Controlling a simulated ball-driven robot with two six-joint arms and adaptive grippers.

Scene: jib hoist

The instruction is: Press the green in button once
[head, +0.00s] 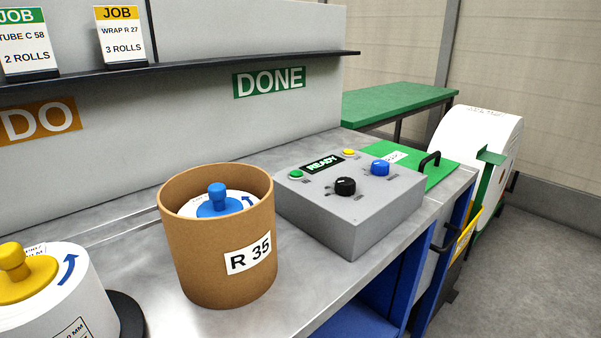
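A grey control box (345,228) sits on the metal bench right of the middle. On its top are a green button (296,174) at the back left corner, a yellow button (349,153) at the back, a black knob (345,186) near the front and a blue knob (380,167) at the right. A small dark display (322,164) between the green and yellow buttons reads READY. The small labels by the buttons are too small to read. Neither of my grippers shows in the head view.
A brown cylinder (190,255) marked R 35, holding a blue-knobbed roll (217,198), stands left of the box. A white roll with a yellow knob (13,260) is at the lower left. A dark shelf edge (200,60) runs above. Bare bench (300,290) lies before the box.

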